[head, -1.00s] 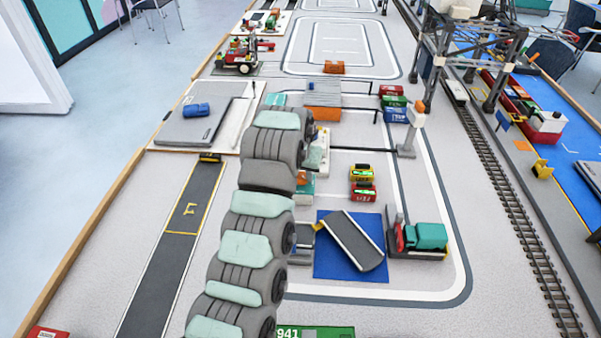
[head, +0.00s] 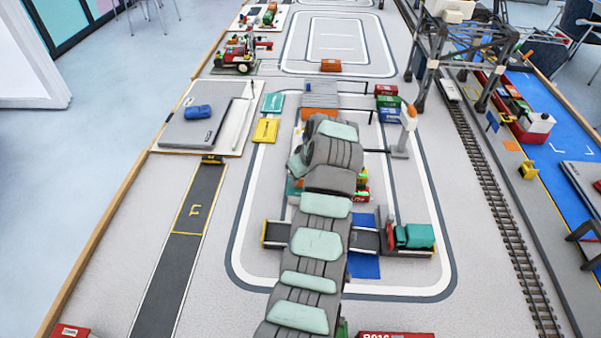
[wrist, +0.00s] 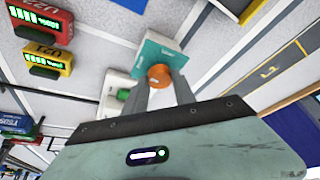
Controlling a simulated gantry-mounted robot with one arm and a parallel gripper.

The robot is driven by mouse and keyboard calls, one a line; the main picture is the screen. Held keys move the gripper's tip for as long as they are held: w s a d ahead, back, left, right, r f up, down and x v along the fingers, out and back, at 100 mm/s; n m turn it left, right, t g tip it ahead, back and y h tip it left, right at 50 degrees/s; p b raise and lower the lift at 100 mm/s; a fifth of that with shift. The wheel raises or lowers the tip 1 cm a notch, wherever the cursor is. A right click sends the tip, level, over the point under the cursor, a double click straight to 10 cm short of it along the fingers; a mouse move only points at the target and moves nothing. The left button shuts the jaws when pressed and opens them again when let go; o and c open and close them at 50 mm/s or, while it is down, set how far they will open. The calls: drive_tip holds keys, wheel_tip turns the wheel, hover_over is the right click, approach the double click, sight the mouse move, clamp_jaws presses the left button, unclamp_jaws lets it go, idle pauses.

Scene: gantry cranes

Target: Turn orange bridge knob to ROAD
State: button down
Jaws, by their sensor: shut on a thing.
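The orange knob (wrist: 159,77) sits on a teal panel (wrist: 155,48) in the wrist view. The panel's lettering is too small to read. My gripper (wrist: 161,80) is shut on the orange knob, with a finger on each side. In the head view my arm hides the gripper and the knob; only an edge of the teal panel (head: 292,190) shows. The dark bridge deck (head: 364,240) lies straight across the blue square (head: 364,265), in line with the road pieces on both sides. My arm covers its middle.
A white panel with a green knob (wrist: 123,95) stands beside the teal one. A teal-and-red truck (head: 413,237) is right of the bridge. A crossing-barrier post (head: 404,130) stands behind.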

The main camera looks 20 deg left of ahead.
drive_tip(key=shift+n, duration=0.6)
drive_tip(key=c, duration=1)
unclamp_jaws()
drive_tip(key=shift+c, duration=0.2)
drive_tip(key=p+v, duration=0.4)
drive_tip(key=v, duration=0.7)
drive_tip(key=shift+w+d+p, duration=0.15)
drive_tip(key=shift+w+p, duration=0.05)
drive_tip(key=shift+p, duration=0.15)
drive_tip(key=shift+w, duration=0.1)
